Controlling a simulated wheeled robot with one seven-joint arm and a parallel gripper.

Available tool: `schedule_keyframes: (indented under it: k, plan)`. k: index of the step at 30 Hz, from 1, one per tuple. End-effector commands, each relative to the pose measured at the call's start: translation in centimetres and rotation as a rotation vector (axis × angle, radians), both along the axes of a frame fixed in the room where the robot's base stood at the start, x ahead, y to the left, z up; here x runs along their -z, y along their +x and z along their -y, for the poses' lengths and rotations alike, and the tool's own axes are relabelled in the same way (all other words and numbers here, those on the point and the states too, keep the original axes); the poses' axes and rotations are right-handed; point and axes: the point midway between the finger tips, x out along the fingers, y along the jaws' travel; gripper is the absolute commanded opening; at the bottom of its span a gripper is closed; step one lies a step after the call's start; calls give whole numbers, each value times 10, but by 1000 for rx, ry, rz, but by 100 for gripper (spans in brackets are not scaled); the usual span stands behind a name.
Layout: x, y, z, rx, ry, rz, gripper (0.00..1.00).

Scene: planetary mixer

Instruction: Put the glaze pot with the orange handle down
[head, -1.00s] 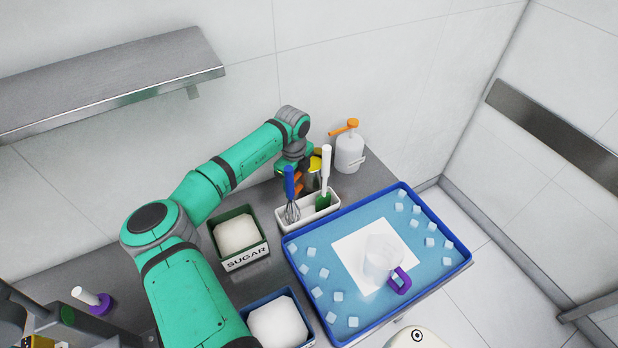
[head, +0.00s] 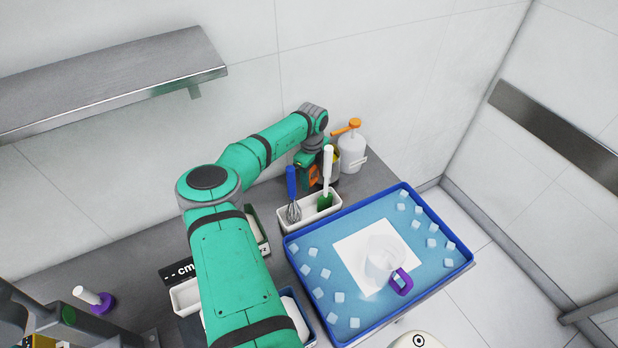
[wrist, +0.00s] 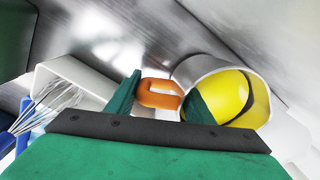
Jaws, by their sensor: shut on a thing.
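The glaze pot (wrist: 190,68) is a pale metal cup with yellow glaze inside and an orange handle (wrist: 157,93). In the wrist view my gripper (wrist: 160,100) has its green fingers on either side of the orange handle, shut on it. In the head view my gripper (head: 312,172) is at the back of the counter, behind the white utensil caddy (head: 322,214). The pot is mostly hidden there by my gripper and the spatula. I cannot tell whether its base touches the counter.
The caddy holds a blue-handled whisk (head: 292,190) and a white-handled green spatula (head: 327,170). A white pump bottle (head: 351,152) with an orange top stands just right of my gripper. A blue tray (head: 440,262) with a clear purple-handled jug (head: 383,262) and several cubes lies in front.

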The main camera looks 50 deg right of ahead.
Motion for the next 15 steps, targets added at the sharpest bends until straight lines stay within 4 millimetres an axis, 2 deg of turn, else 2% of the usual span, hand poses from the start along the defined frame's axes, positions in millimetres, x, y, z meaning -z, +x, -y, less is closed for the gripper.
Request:
schedule_keyframes:
  k: [15]
  plan:
    - [5,7,-6,-13,-4,2,0]
